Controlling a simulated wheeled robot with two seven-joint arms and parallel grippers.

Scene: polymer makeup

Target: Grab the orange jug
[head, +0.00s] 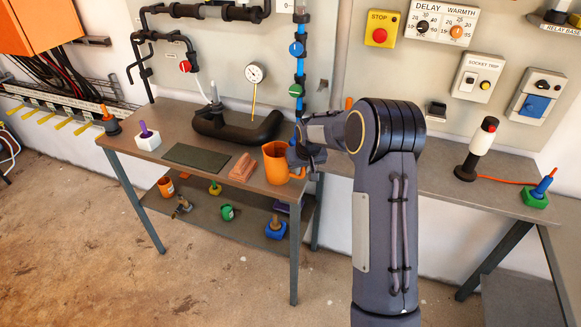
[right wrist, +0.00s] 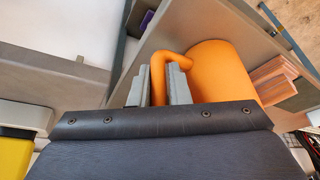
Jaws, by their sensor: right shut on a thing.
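The orange jug (head: 276,163) stands upright near the front right corner of the left table, its handle facing right toward my right arm. My right gripper (head: 306,160) is at the jug's handle side. In the right wrist view the jug's body (right wrist: 222,72) is at the upper middle, and its curved handle passes between the two grey fingers of my gripper (right wrist: 158,84). The fingers are shut on the handle. The jug's base appears to be on the tabletop. My left gripper is not in view.
Terracotta-coloured blocks (head: 243,167) lie just left of the jug, and a dark green mat (head: 197,158) lies further left. Black pipework (head: 237,126) is behind. A lower shelf (head: 240,222) holds several small items. A second table (head: 480,188) stands right.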

